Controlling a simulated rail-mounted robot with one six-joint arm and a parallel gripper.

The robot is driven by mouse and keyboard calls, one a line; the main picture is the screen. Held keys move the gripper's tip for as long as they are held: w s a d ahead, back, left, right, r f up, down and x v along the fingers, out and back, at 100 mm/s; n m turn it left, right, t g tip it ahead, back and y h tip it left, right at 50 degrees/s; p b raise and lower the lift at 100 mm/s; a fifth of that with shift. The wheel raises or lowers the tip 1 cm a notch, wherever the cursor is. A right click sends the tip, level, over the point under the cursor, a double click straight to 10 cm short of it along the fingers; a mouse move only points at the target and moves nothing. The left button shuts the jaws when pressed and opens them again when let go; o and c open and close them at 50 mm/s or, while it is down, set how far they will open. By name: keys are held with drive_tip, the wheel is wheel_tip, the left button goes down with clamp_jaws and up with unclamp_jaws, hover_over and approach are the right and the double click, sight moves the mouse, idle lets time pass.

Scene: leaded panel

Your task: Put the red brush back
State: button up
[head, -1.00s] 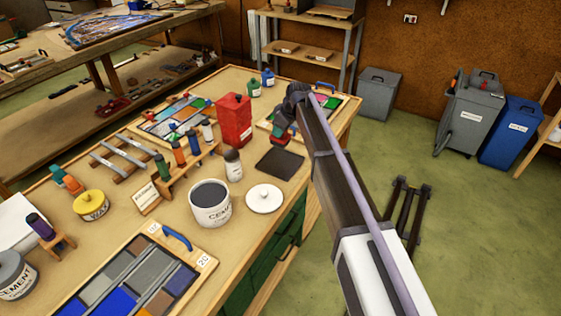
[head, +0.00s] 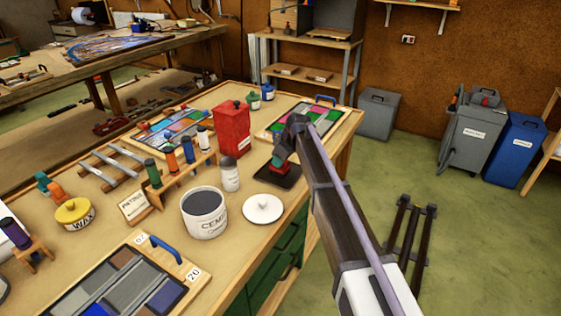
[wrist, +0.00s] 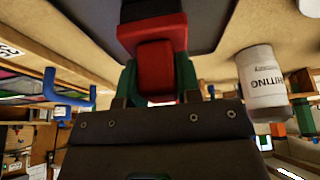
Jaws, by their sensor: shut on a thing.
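The red brush (head: 279,161) is in my gripper (head: 284,153), at the black mat (head: 290,183) on the right side of the bench. In the wrist view the red brush (wrist: 155,55) sits between two green fingers (wrist: 157,82), which are shut on it. Its dark end is against or just above the dark mat (wrist: 210,18); I cannot tell whether they touch. My arm hides part of the mat in the head view.
A red can (head: 233,128) stands behind left of the brush and a white jar (head: 230,177) left of the mat. A white lid (head: 262,209) and an open cement tub (head: 204,212) are nearer. A colour-sample tray (head: 342,115) lies behind.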

drive_tip(key=o, duration=0.9)
drive_tip(key=p+v, duration=1.1)
drive_tip(key=v, duration=0.1)
drive_tip(key=s+d+m+h, duration=0.1)
drive_tip(key=s+d+m, duration=0.3)
drive_tip(key=s, duration=0.8)
drive_tip(key=s+d+m+g+h, duration=0.1)
drive_tip(key=s+d+m, duration=0.3)
drive_tip(key=s+d, duration=0.5)
drive_tip(key=s+d+m+g+h, duration=0.1)
drive_tip(key=s+d+m, duration=0.3)
drive_tip(key=s, duration=1)
drive_tip(key=d+f+h, duration=0.1)
drive_tip(key=d, duration=0.2)
drive_tip(key=shift+s+m+p, duration=0.3)
drive_tip(key=shift+s+m, duration=0.1)
